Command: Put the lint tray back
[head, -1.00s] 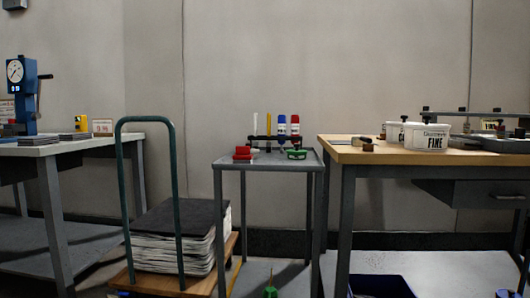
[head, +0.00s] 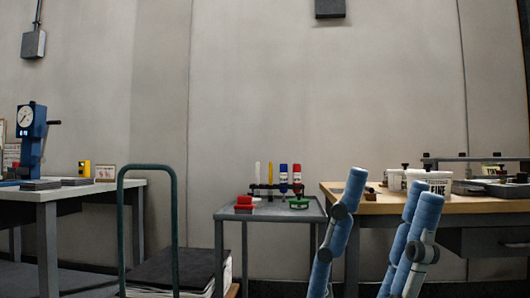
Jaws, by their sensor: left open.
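My left gripper (head: 385,190) has risen into the lower right of the head view, with blue padded fingers and grey joints. Its fingers point up and are spread apart, with nothing seen between them. In the picture they overlap the front of the wooden-topped bench (head: 385,207); I cannot tell how far from it they are. My right gripper is not in view. I cannot pick out a lint tray for certain. A dark, low, tray-like thing (head: 503,189) lies on the bench at the far right, partly cut off by the picture edge.
A grey cart (head: 232,213) in the middle carries a red stamp (head: 244,202), a green item (head: 299,203) and a rack of markers (head: 283,187). A trolley with a green handle (head: 147,168) and stacked sheets stands left. A table (head: 62,194) holds a blue dial press (head: 32,141).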

